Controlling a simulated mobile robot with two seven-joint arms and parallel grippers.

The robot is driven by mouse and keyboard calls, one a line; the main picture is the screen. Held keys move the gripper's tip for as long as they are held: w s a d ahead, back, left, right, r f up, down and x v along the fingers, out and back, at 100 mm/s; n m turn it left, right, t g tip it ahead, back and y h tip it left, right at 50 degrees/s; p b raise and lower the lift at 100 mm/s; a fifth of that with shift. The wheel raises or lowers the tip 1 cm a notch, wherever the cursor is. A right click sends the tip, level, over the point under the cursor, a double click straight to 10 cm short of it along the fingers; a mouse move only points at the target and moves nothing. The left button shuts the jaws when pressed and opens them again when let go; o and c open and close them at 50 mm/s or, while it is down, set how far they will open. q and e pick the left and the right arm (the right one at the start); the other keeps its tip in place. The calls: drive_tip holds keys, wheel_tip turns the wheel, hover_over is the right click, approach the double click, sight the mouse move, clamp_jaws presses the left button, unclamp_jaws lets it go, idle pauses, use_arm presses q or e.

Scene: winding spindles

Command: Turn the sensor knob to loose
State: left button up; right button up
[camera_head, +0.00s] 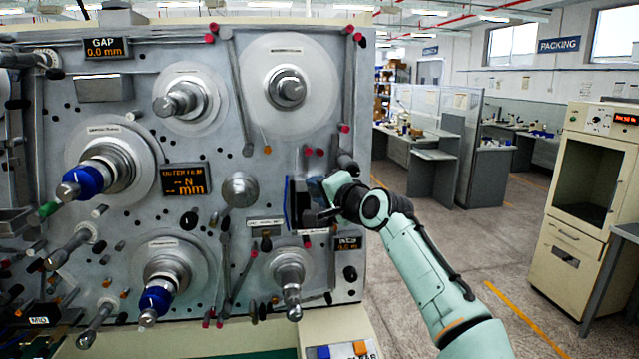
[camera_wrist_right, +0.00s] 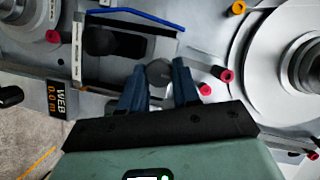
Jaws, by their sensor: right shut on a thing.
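My right gripper (camera_head: 322,194) reaches in from the right at the right side of the machine's front panel, beside a dark recessed unit (camera_head: 294,206) with a blue edge. In the right wrist view my right gripper's two dark blue fingers (camera_wrist_right: 159,82) are closed on a small round grey knob (camera_wrist_right: 158,70), at the edge of the recess (camera_wrist_right: 103,67). Any mark showing the knob's setting is not readable. In the head view the gripper hides the knob. My left gripper is not in view.
The grey panel (camera_head: 225,143) carries several spindles and rollers, which stick out to the left of my right gripper. A WEB display (camera_head: 347,243) sits just below it. A blue rod (camera_wrist_right: 138,16) and red-capped pins (camera_wrist_right: 226,75) are close to the fingers.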

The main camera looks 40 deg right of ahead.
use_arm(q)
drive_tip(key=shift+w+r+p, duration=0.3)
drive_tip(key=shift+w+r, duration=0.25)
use_arm(e)
drive_tip(key=shift+r+n, duration=0.15)
drive_tip(key=shift+n, duration=0.25)
drive_tip(key=o, duration=1.1)
drive_tip(key=shift+c, duration=0.2)
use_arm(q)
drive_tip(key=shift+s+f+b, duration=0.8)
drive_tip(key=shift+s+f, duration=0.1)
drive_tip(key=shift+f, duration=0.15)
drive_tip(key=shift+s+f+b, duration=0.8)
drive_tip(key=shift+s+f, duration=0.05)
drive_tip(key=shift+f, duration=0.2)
use_arm(e)
drive_tip(key=s+a+r, duration=0.2)
drive_tip(key=s, duration=1.1)
